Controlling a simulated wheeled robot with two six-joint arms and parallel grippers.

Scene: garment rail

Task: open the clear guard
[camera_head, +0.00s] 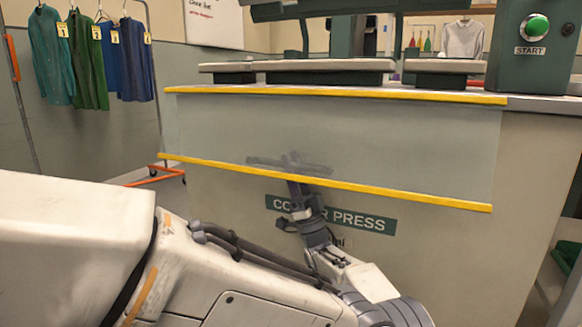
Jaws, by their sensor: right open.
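The clear guard (410,148) is a see-through panel across the front of the collar press (460,250). It has a yellow strip along its top and a yellow strip (400,196) along its bottom edge, and it hangs down over the press front. My right gripper (290,163) is open, with its fingers spread sideways. They look dim through the panel, so they are behind it, above the bottom strip. The wrist comes up from below that strip. I cannot tell whether the fingers touch the guard. My left gripper is not in view.
Padded press boards (325,68) lie above the guard. A green START button (535,26) sits on a dark box at top right. A rail with blue and green shirts (88,60) stands at the back left. The large white arm parts in front are mine.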

